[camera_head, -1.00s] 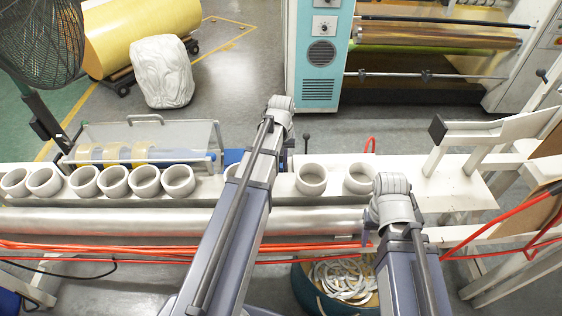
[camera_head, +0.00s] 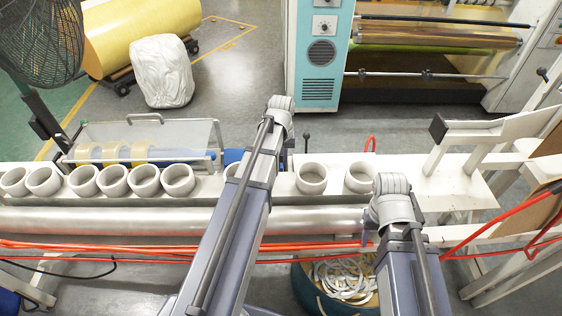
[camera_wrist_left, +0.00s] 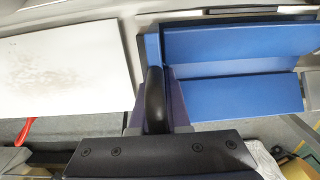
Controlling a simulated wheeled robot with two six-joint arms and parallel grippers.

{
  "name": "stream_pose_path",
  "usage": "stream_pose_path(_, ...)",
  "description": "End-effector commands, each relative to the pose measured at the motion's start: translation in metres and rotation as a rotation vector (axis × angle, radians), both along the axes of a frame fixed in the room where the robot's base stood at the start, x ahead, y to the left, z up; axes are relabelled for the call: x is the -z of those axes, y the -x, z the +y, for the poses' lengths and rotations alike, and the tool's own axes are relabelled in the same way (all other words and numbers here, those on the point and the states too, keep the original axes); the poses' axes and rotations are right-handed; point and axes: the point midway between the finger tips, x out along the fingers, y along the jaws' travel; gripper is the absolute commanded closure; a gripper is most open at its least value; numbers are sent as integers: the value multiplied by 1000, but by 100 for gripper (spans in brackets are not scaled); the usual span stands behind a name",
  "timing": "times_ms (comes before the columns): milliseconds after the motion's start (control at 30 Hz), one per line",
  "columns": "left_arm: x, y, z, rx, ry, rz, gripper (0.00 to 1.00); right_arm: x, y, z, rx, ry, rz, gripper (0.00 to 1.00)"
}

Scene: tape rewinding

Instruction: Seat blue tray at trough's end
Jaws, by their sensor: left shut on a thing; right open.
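The blue tray (camera_wrist_left: 238,62) fills the right of the left wrist view, with a long raised wall and a flat lower face. My left gripper (camera_wrist_left: 155,92) is shut on its left edge. In the head view only a small blue piece of the tray (camera_head: 233,157) shows beside my left arm, which hides the rest and the left gripper. The white trough (camera_head: 430,185) runs across the head view and carries several white rings (camera_head: 178,180). My right gripper (camera_head: 369,223) is open at the trough's front side, right of centre, partly hidden by its own wrist.
A metal roller (camera_head: 110,221) and orange-red hoses (camera_head: 120,247) run along the trough's front. A bin of white ring scraps (camera_head: 345,280) stands below. A white frame (camera_head: 490,133) rises at the right. A clear-covered tape unit (camera_head: 140,140) sits behind the rings at left.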

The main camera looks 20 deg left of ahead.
Motion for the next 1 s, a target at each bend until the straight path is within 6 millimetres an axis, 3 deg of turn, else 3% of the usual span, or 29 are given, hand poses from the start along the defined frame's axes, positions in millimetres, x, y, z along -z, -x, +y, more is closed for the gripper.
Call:
stream_pose_path(267, 1, 0, 0, 0, 0, 1, 100, 0, 0, 0, 0, 0, 0, 50)
stream_pose_path(300, 1, 0, 0, 0, 0, 1, 85, 1, 0, 0, 0, 0, 0, 50)
stream_pose_path(600, 1, 0, -1, 1, 2, 0, 51, 1, 0, 0, 0, 0, 0, 50)
stream_pose_path(1000, 1, 0, 0, 0, 1, 0, 51, 1, 0, 0, 0, 0, 0, 50)
